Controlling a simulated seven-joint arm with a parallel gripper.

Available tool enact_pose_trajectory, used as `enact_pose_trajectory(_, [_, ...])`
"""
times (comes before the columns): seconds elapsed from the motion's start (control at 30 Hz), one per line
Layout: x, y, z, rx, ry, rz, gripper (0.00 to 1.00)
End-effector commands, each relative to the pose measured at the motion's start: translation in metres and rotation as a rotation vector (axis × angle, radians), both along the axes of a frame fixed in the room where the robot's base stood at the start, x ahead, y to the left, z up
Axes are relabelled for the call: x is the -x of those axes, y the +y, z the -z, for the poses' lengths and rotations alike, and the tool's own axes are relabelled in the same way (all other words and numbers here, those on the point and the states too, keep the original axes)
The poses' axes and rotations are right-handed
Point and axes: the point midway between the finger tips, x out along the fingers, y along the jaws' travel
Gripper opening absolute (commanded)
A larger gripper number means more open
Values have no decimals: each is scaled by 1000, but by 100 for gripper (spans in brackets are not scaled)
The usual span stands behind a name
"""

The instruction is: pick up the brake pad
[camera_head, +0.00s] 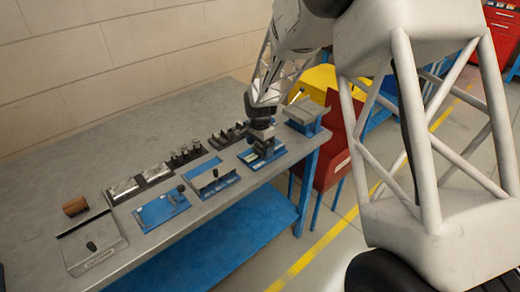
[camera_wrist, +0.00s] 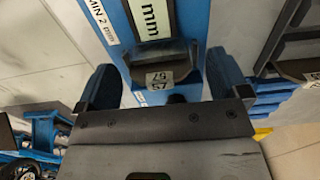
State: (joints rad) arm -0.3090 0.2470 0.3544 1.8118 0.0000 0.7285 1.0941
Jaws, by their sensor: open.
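A dark block with a pale number label, which looks like the brake pad (camera_wrist: 163,56), sits on a blue plate (camera_wrist: 196,15) marked "MIN 2 mm" in the wrist view. My gripper (camera_wrist: 164,76) is open, with one blue-tipped finger on each side of the block. I cannot tell whether either finger touches it. In the head view my gripper (camera_head: 262,136) points down over the blue plate (camera_head: 279,153) near the bench's right end. The gripper hides most of the block there.
The grey bench (camera_head: 130,230) carries other blue plates (camera_head: 160,210), black holders with metal parts (camera_head: 187,153), a brown cylinder (camera_head: 75,206) and a grey box (camera_head: 92,245). A grey-topped blue stand (camera_head: 305,112) is close right of my gripper. A red cabinet (camera_head: 332,150) stands beyond the bench edge.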

Motion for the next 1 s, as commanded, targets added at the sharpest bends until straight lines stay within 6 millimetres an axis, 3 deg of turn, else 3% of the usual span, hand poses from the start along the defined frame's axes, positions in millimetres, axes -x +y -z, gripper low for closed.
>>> enact_pose_trajectory(0.13, [0, 0, 0, 0, 0, 0, 94])
enact_pose_trajectory(0.5, [0, 0, 0, 0, 0, 0, 38])
enact_pose_trajectory(0.57, [0, 0, 0, 0, 0, 0, 34])
enact_pose_trajectory(1.0, [0, 0, -10, -1, -2, 0, 34])
